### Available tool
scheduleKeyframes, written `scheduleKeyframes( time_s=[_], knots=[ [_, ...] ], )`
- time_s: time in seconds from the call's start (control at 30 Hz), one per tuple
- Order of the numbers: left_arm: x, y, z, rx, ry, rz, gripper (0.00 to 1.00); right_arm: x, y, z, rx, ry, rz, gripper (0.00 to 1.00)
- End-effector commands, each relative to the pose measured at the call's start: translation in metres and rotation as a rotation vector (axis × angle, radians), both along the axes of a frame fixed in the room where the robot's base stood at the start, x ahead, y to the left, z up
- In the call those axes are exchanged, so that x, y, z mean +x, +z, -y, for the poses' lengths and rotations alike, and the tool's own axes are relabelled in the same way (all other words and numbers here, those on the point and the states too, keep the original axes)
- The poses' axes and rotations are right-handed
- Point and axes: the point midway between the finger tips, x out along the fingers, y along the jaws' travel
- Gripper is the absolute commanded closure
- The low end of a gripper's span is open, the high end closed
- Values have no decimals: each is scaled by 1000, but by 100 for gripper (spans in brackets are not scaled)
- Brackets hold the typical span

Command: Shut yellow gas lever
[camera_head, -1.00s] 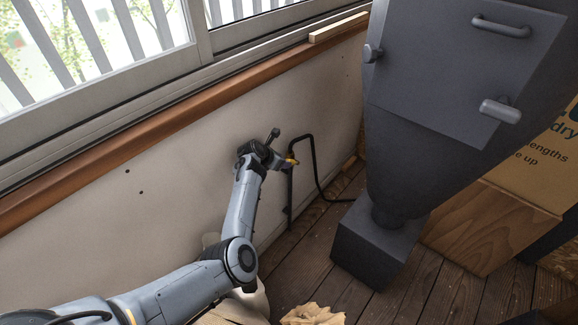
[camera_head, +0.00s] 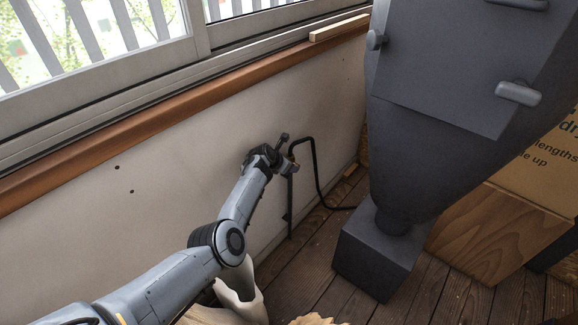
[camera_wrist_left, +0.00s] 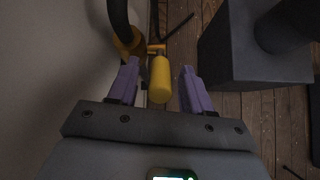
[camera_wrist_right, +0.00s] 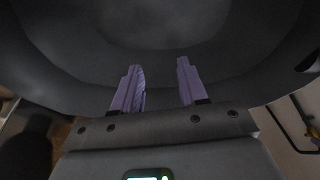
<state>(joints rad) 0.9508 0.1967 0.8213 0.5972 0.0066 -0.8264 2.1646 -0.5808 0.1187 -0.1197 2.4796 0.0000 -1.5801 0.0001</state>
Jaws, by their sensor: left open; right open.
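The yellow gas lever (camera_wrist_left: 160,80) shows in the left wrist view, joined to a yellow valve body (camera_wrist_left: 128,42) on a black pipe. The lever's rounded end lies between the two purple fingers of my left gripper (camera_wrist_left: 158,88), with a visible gap to the right finger. The left gripper is open. In the head view my left gripper (camera_head: 288,164) is at the pipe by the wall and mostly hides the lever. My right gripper (camera_wrist_right: 161,88) is open and empty in its wrist view, in front of a dark rounded surface. It is not in the head view.
A black gas pipe (camera_head: 318,178) bends down along the pale wall (camera_head: 150,205) to the floor. A large grey hopper-shaped machine (camera_head: 425,150) on a square foot stands to its right. Wooden boxes (camera_head: 490,235) stand behind it. Plank floor (camera_head: 315,265) is bare between wall and machine.

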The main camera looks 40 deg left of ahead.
Motion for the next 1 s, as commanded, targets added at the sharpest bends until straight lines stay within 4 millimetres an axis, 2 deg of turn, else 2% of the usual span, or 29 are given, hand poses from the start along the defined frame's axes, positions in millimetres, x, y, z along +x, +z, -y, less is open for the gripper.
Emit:
scheduleKeyframes(
  time_s=[0.07,0.37,0.77,1.0],
  knots=[
    [0,0,0,0,0,0,53,0,0,0,2,-2,1,57],
    [0,0,0,0,0,0,99,0,0,-1,4,-2,0,57],
    [-1,-1,1,-2,-1,11,100,0,2,0,-1,2,1,57],
    [-6,-6,1,-2,2,102,100,0,12,1,-6,4,1,57]
  ],
)
